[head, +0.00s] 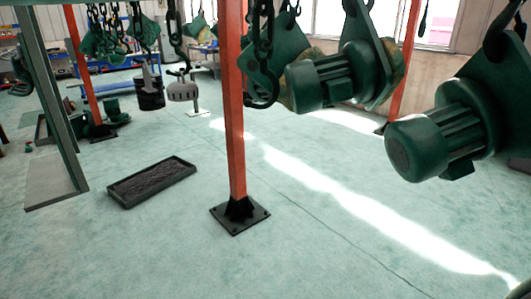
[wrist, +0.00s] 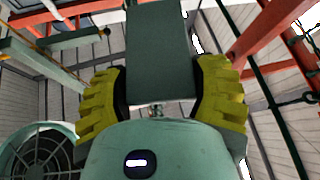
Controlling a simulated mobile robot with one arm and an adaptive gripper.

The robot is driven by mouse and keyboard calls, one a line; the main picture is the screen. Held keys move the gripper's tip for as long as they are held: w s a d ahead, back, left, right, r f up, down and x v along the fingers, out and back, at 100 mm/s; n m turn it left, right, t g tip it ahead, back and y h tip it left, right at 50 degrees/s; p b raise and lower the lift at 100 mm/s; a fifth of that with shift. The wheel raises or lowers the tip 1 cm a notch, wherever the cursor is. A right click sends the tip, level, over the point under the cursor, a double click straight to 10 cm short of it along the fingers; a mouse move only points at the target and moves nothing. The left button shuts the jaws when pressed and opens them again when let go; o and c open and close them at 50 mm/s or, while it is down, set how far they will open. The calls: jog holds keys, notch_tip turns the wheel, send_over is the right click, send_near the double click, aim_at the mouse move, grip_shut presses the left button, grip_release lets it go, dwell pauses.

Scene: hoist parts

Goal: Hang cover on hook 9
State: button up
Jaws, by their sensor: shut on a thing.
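In the wrist view, my gripper (wrist: 160,80) has two ridged yellow fingers closed on the two sides of a flat, dark green piece (wrist: 160,48). I take this piece for the cover; only its flat face shows, and its far end runs out of the top of the picture. I cannot make out my gripper in the head view. In the head view, a large dark hook (head: 262,98) hangs on a chain left of the middle green motor and looks empty. No hook number is readable, so I cannot tell which is hook 9.
Large green motors (head: 321,80) (head: 428,145) hang at the right. A grey vented part (head: 183,92) and a black cylinder (head: 151,92) hang farther back. A red post (head: 236,130) stands mid-view. A black tray (head: 186,166) lies on the floor. The front floor is clear.

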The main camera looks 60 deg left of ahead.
dwell(0.4)
jog(key=o, duration=1.4)
jog(key=v, duration=0.7)
jog(key=shift+a, duration=0.25)
